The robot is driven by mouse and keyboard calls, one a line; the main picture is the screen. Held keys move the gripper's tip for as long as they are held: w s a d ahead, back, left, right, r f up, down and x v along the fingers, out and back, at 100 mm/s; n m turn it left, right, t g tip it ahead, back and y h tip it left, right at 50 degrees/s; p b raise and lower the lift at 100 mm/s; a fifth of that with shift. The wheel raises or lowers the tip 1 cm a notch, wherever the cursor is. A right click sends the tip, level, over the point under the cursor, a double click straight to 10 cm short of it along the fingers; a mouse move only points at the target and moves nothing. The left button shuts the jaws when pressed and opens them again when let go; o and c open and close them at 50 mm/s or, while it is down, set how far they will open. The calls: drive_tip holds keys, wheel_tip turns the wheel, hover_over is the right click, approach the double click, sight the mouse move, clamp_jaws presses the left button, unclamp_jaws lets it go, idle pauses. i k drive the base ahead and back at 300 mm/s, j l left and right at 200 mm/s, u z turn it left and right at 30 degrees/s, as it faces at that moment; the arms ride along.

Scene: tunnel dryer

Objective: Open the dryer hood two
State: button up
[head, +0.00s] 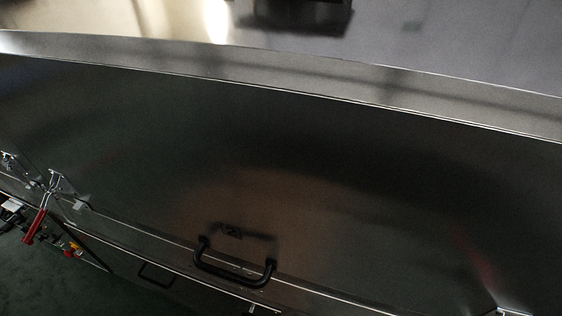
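The dryer hood (290,150) is a wide, dark, shiny metal panel that fills most of the head view. The black bar handle (235,275) is near the hood's lower edge, at the bottom middle. The hood looks shut along the seam at its lower edge. A toggle latch with a red grip (37,224) is at the lower left; I cannot tell whether it is fastened. My gripper is not in this view.
A smaller black handle (157,275) is on the lower panel at the bottom left. Small red and yellow parts (74,250) are beside it. Dark green floor (40,285) shows at the lower left corner. A metal part (505,312) is cut off at the lower right edge.

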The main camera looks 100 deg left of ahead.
sight(406, 155)
drive_tip(key=u, duration=2)
drive_tip(key=k+j+u, duration=0.1)
drive_tip(key=j+u, duration=0.4)
drive_tip(key=j, duration=0.2)
